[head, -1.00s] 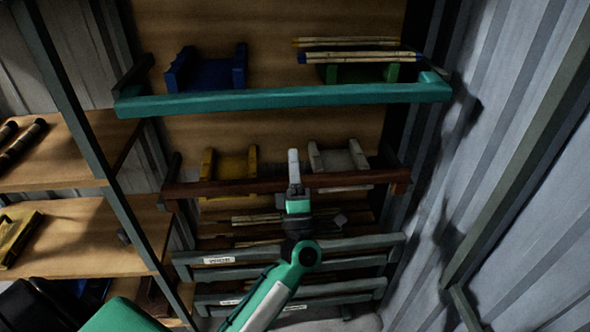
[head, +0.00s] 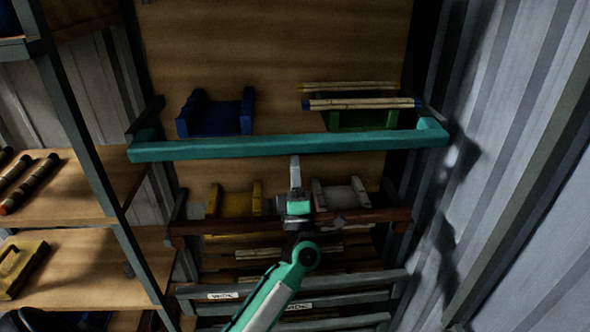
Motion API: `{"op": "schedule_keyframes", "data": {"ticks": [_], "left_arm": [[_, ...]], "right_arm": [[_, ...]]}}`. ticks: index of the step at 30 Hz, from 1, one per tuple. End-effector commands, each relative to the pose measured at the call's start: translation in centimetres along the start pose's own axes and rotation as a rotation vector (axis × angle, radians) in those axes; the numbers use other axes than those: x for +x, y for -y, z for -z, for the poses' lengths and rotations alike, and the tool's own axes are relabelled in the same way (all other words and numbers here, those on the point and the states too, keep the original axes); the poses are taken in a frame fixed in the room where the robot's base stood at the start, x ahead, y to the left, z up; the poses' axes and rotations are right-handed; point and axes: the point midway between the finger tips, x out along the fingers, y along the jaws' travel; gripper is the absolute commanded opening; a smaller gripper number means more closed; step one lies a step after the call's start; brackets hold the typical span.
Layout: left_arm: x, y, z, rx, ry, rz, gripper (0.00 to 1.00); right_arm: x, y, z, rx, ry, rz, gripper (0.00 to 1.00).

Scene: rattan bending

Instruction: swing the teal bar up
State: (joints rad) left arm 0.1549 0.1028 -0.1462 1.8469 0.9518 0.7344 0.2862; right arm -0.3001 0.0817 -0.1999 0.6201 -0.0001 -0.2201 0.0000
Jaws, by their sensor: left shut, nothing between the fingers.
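The teal bar (head: 230,149) runs level across the front of the upper shelf, with short end arms reaching back at both sides. My left gripper (head: 295,172) is shut and empty. Its fingers point up, and their tips appear just under the middle of the bar; I cannot tell whether they touch it. My right gripper is not in view.
Behind the bar stand a blue cradle (head: 217,115) and a green cradle (head: 362,120) with rattan poles (head: 350,104). A brown bar (head: 235,226) crosses the lower shelf before a yellow cradle (head: 236,203). A corrugated wall (head: 500,200) bounds the right.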

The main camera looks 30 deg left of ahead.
Motion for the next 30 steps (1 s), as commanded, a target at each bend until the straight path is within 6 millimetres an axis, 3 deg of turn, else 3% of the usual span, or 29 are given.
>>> {"op": "schedule_keyframes", "data": {"ticks": [16, 30], "left_arm": [[2.6, -1.0, 0.0, 0.000, -0.002, -0.001, 0.00], [2.9, -1.2, 0.0, 0.000, -0.001, -0.001, 0.00]], "right_arm": [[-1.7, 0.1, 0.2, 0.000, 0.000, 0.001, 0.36], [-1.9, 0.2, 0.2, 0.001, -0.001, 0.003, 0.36]]}}
